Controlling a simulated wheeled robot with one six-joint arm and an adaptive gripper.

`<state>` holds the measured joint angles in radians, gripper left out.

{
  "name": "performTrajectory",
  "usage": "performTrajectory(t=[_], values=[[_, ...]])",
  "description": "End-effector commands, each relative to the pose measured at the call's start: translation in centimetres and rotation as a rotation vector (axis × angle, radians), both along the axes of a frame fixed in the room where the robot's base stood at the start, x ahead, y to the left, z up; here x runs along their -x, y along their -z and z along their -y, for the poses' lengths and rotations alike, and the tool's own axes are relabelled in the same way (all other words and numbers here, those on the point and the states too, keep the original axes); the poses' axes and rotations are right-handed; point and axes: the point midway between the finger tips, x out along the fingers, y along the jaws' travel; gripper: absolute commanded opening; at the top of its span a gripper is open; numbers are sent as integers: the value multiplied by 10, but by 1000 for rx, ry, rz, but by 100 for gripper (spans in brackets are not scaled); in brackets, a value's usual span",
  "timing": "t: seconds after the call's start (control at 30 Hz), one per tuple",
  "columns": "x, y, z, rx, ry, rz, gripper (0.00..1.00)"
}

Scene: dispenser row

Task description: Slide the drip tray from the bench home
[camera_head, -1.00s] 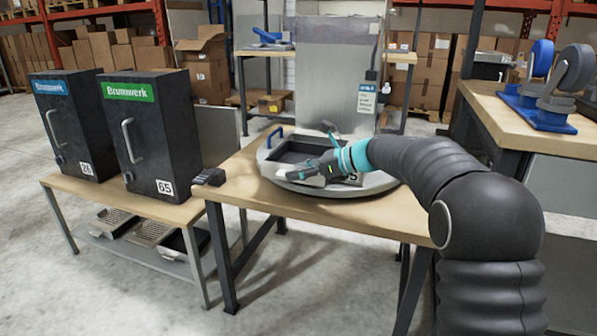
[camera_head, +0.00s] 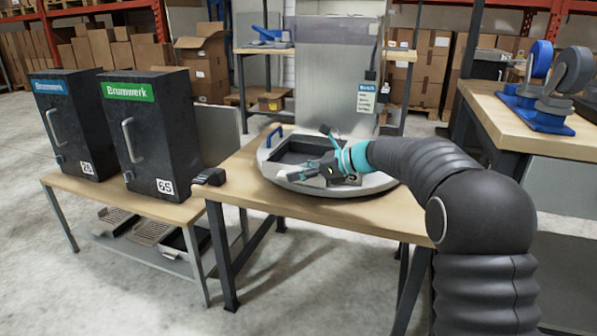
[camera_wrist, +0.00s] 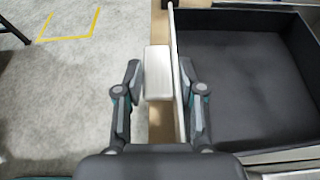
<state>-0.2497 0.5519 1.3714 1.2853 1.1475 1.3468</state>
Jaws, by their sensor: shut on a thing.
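The drip tray (camera_head: 293,151) is a dark, open box on the round grey stand on the middle bench. It fills the right of the wrist view (camera_wrist: 250,75), with a thin pale front plate and a light block (camera_wrist: 158,72) on that plate. My gripper (camera_wrist: 160,95) is shut on the block, one finger on each side. In the head view my gripper (camera_head: 312,174) is at the tray's near edge and hides part of it. A partly covered label shows beside it. The tray appears to rest level on the stand.
Two dark Brumwerk dispensers, marked 26 (camera_head: 75,120) and 65 (camera_head: 155,130), stand on the left bench (camera_head: 120,197). Several trays lie on its lower shelf. A blue handle (camera_head: 273,133) is at the round stand's (camera_head: 290,181) left rim. Blue castor fixtures (camera_head: 540,95) are on the right bench.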

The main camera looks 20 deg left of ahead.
Motion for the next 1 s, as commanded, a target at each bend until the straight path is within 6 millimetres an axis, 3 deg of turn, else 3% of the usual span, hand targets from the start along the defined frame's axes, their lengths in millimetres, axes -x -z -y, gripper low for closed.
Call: performTrajectory(t=[1.0], values=[[-28,-2,5,-1,0,1,0]])
